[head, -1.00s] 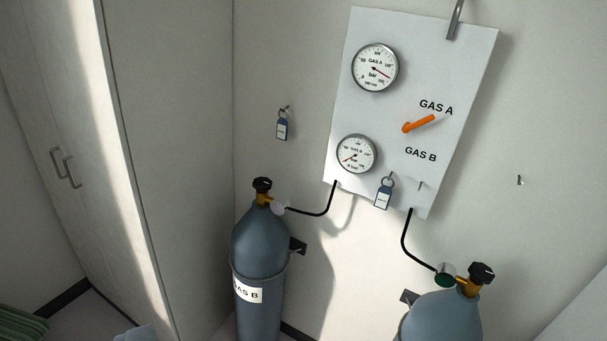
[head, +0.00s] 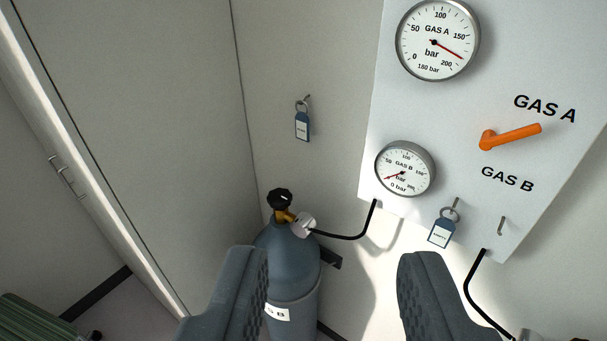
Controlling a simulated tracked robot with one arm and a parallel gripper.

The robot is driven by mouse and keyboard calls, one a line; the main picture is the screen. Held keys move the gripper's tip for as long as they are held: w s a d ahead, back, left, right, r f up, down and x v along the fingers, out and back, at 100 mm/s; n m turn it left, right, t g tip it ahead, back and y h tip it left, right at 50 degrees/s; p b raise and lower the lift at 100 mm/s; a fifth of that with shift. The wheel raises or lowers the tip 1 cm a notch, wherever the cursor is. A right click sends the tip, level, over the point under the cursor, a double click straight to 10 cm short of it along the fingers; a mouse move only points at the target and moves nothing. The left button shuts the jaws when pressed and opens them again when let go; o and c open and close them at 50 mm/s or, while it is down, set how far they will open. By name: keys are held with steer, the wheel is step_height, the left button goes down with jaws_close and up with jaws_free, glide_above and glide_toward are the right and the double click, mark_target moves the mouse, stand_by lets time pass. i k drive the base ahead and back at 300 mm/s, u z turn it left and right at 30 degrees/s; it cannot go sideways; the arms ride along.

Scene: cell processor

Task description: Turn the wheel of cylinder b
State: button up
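Cylinder B (head: 287,262) is a blue-grey gas bottle standing at the wall in the lower middle of the head view, its label partly hidden behind my left finger. Its black wheel (head: 279,199) sits on top of a brass valve (head: 284,215), with a pale round fitting (head: 303,225) and a black hose to the panel. My gripper (head: 333,295) is open and empty, its two dark ribbed fingers wide apart at the bottom of the picture. The wheel lies above the left finger in the picture, and nothing touches it.
A white panel (head: 430,110) carries the Gas A gauge (head: 438,40), the Gas B gauge (head: 405,168), an orange lever (head: 510,136) pointing towards GAS A, and a hanging tag (head: 441,230). Another tag (head: 302,125) hangs on the wall. A tall cabinet (head: 130,110) stands at left.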

mark_target(279, 199)
steer(key=u, duration=0.4)
steer(key=i, duration=0.9)
steer(key=u, duration=0.75)
